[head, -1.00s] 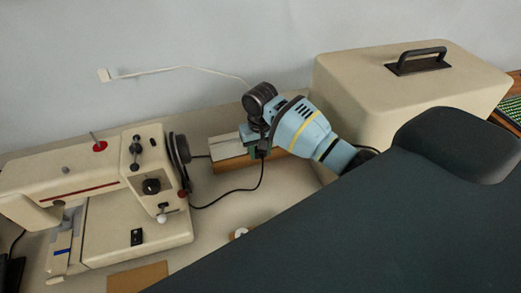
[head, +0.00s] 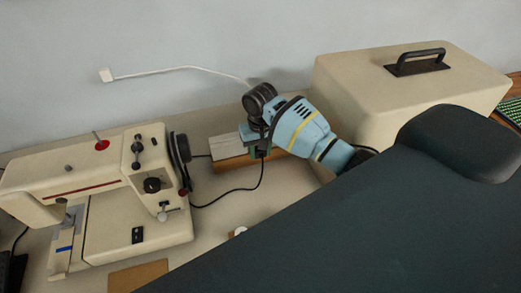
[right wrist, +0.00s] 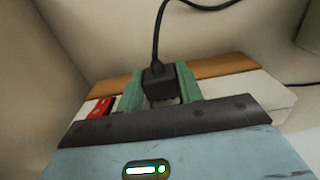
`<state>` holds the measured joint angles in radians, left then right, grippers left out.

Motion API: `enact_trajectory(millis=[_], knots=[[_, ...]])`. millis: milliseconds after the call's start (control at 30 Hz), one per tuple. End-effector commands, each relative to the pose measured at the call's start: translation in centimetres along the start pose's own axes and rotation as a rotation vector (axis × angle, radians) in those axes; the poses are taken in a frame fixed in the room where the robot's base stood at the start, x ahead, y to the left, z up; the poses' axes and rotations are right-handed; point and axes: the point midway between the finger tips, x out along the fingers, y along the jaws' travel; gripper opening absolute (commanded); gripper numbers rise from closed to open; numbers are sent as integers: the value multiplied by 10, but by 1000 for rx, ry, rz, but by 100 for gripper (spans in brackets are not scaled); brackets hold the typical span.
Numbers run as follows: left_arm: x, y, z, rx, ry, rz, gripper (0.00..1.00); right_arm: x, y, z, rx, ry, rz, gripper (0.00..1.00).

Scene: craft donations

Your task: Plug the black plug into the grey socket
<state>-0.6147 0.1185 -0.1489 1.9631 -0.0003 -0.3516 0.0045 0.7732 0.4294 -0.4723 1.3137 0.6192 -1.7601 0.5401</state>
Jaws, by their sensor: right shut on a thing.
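The black plug (right wrist: 160,82) is between the green fingers of my right gripper (right wrist: 160,92) in the right wrist view. Its cord rises from its top. The gripper (head: 256,152) is shut on the plug, above or at a pale strip on a wooden block (head: 235,163) in the head view. The pale strip (right wrist: 275,92) with a red part (right wrist: 100,108) also shows in the right wrist view. The grey socket cannot be made out, and whether the plug is seated in anything is hidden by the fingers and gripper body. My left gripper is not in view.
A cream sewing machine (head: 100,195) stands at left; the black cord (head: 228,195) runs from it to my gripper. A large cream case (head: 400,90) with a black handle stands close on the right. A white cable (head: 180,69) runs along the wall.

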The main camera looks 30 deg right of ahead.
Motion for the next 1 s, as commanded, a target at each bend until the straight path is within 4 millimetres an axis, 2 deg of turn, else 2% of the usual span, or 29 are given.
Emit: enact_trajectory(millis=[1000], knots=[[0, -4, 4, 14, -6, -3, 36, 0, 0, -2, 0, 1, 1, 18]])
